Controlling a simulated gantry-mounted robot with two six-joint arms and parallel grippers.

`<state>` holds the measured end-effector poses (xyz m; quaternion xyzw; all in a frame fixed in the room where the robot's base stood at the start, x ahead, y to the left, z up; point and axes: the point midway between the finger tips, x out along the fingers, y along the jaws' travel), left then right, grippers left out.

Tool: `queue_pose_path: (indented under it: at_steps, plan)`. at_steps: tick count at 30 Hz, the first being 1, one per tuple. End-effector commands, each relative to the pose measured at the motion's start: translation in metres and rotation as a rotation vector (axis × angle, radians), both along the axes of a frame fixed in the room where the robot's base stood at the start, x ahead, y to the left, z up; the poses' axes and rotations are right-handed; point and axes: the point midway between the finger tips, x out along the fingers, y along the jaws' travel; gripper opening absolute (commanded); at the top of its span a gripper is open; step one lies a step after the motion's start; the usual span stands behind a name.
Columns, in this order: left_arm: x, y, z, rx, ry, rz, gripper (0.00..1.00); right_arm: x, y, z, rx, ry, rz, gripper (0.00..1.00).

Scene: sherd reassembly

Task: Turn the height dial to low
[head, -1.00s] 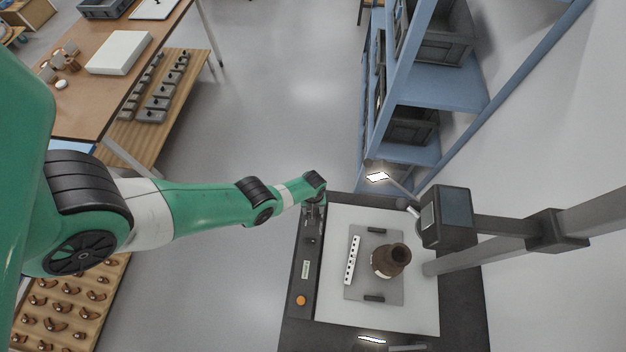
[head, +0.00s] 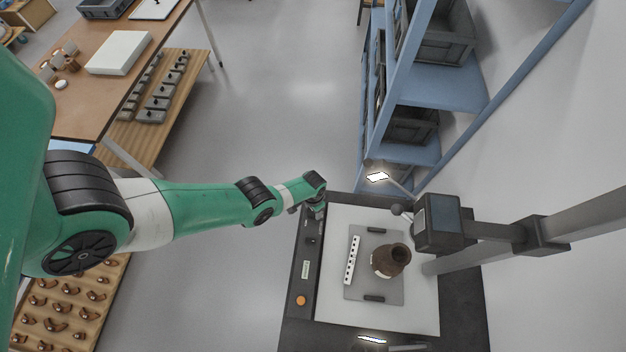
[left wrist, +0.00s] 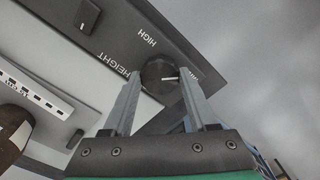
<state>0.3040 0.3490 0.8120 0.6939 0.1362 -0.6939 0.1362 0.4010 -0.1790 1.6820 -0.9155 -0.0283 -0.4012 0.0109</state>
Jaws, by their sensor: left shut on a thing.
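The height dial (left wrist: 160,74) is a dark round knob with a white pointer line, on the dark control panel. In the left wrist view it sits between the fingertips of my left gripper (left wrist: 157,82), which is shut on it. The pointer line points right, away from the HIGH label (left wrist: 147,37). The HEIGHT label (left wrist: 113,64) shows beside the dial. No LOW label can be read. In the head view my left gripper (head: 316,212) is at the far end of the control panel (head: 304,262), and the dial is hidden there. My right gripper is not in view.
A camera unit (head: 442,222) on a carriage (head: 541,235) hangs from a grey column over the white stand. A brown pot (head: 389,260) and a scale bar (head: 352,260) lie below it. An orange button (head: 300,300) is on the panel. Blue shelving (head: 455,85) stands behind.

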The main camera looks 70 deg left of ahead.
Motion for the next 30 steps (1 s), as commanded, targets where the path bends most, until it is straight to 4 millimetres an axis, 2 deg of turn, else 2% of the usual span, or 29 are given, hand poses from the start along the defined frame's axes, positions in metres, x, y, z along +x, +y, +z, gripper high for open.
queue_pose_path:
  at_steps: [30]
  plan:
    - [-0.0004,-0.0003,-0.0009,0.001,0.000,-0.963,0.03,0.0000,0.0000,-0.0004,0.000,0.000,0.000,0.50]
